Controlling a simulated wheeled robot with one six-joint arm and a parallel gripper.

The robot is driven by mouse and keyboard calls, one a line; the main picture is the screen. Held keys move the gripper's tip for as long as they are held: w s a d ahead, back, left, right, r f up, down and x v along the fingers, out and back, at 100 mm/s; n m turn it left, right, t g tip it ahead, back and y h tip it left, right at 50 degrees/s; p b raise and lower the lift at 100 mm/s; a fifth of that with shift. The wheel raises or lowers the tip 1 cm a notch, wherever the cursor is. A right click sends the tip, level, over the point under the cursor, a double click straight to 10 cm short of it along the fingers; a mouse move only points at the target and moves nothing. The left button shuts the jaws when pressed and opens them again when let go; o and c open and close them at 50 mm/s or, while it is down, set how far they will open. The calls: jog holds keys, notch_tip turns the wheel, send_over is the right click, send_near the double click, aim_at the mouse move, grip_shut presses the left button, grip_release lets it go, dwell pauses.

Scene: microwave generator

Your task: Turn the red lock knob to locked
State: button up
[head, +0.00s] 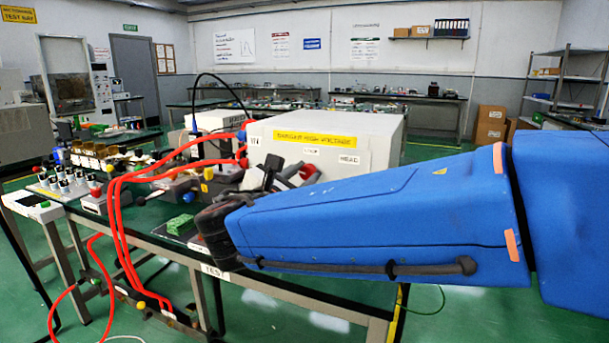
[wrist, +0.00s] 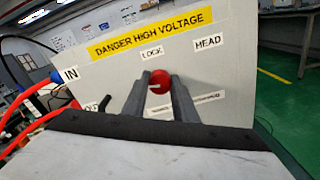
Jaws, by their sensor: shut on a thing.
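The red lock knob (wrist: 159,82) is on the front of a pale grey box, below the LOCK label (wrist: 152,52). In the wrist view it sits between the two grey fingers of my gripper (wrist: 160,92), which is shut on it. A short white mark shows on the knob's lower left, lying about level. In the head view the red knob (head: 309,172) shows beside the grey fingers, partly hidden. The box (head: 385,140) carries a yellow DANGER HIGH VOLTAGE strip and a HEAD label. Lettering under the knob is partly hidden by the fingers.
Red cables (head: 120,215) loop from the box's left side down past the bench edge. Clamps and small fittings (head: 170,185) crowd the bench to the left. A small green block (head: 181,224) lies near the front edge. Open green floor lies right of the box.

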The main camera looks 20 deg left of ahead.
jog(key=m, duration=1.2)
jog(key=shift+m, duration=0.3)
jog(key=shift+f+m, duration=0.1)
jog(key=shift+m, duration=1.4)
jog(key=o, duration=1)
jog(key=shift+o, duration=0.2)
jog(key=s+a, duration=0.1)
jog(key=s, duration=1.6)
jog(key=shift+s+a, duration=0.15)
jog(key=shift+s, duration=0.05)
